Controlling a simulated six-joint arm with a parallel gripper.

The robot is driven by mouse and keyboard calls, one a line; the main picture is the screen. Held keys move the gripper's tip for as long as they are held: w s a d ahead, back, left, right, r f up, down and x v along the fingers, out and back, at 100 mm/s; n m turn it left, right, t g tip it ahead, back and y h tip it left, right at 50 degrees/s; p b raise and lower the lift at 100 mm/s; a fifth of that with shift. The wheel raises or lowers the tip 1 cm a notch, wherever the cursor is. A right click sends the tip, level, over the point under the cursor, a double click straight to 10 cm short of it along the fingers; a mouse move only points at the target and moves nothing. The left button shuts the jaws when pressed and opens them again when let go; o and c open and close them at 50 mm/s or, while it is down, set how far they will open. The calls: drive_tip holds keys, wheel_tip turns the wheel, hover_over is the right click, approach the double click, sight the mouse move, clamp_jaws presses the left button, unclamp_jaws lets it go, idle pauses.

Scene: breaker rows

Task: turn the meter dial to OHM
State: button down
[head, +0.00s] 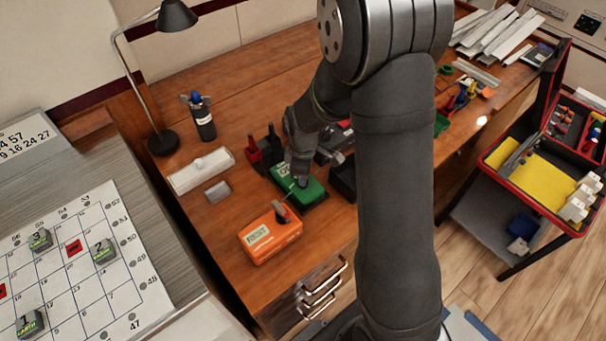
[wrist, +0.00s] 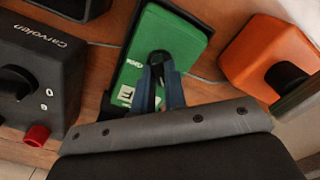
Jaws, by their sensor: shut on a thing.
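The green meter box (head: 312,193) lies on the wooden bench, below my gripper (head: 302,176). In the wrist view the green meter (wrist: 176,40) fills the middle, in a black surround, with white labels on its face. There my gripper's dark blue fingers (wrist: 159,62) come down on the meter's face, close together. They are shut on its dial, which they mostly hide. The dial's pointer and its present setting cannot be made out. The white labels are partly covered by the fingers.
An orange box (head: 270,238) with a black knob stands just in front of the meter. A black box (wrist: 35,75) with a knob and red terminal stands beside it in the wrist view. A white strip-shaped case (head: 200,170) and a lamp (head: 163,142) are further left.

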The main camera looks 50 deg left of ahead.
drive_tip(key=m, duration=0.5)
drive_tip(key=shift+m, duration=0.4)
drive_tip(key=m, duration=1)
drive_tip(key=shift+m, duration=2.2)
drive_tip(key=c, duration=1.5)
unclamp_jaws()
drive_tip(key=shift+o, duration=0.2)
